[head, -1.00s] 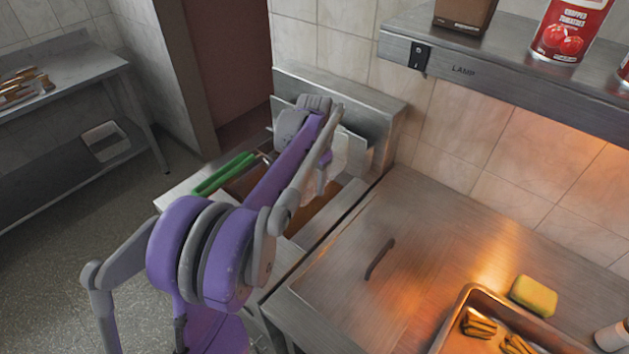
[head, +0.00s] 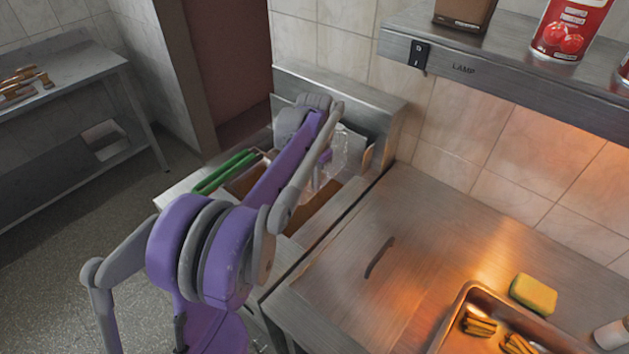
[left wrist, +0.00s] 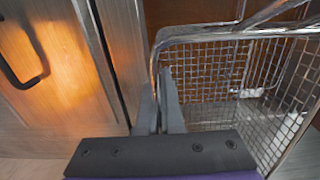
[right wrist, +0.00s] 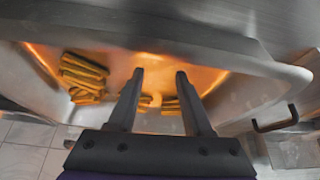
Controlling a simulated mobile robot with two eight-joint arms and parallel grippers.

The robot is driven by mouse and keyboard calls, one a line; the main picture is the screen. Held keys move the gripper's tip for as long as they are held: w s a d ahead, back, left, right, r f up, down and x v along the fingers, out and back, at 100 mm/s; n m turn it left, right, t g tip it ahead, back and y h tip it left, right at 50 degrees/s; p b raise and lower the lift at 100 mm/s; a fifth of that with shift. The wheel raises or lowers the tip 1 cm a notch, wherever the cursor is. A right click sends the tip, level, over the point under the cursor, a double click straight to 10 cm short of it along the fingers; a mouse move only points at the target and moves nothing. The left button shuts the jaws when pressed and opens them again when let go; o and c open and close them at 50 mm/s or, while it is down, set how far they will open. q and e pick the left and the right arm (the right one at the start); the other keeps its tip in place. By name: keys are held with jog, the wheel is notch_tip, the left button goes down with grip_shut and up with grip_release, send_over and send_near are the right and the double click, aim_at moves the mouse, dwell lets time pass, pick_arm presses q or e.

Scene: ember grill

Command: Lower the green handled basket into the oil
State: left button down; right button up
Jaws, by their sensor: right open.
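The green handle (head: 225,172) sticks out over the left side of the fryer in the head view. The wire basket (left wrist: 225,85) fills the right half of the left wrist view, with a thick metal rim (left wrist: 200,33). My left arm reaches over the fryer and hides much of the basket in the head view. My left gripper (left wrist: 158,85) has its fingers close together on either side of the rim's near corner and seems shut on it. Brown oil (head: 318,208) shows beside the arm. My right gripper (right wrist: 158,75) is open and empty above a metal tray.
The tray (head: 470,295) holds several browned food pieces (right wrist: 83,78). A yellow sponge (head: 533,293) lies beside it. A steel lid or counter with a dark handle (head: 379,257) is right of the fryer. A shelf (head: 500,85) with cans overhangs the back. Another metal table (head: 60,85) stands left.

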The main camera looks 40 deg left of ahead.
dwell(0.6)
pick_arm(q)
jog(key=c, duration=1)
grip_release()
notch_tip(320, 180, up, 11)
jog(key=shift+f+p, duration=0.1)
jog(key=shift+p, duration=0.25)
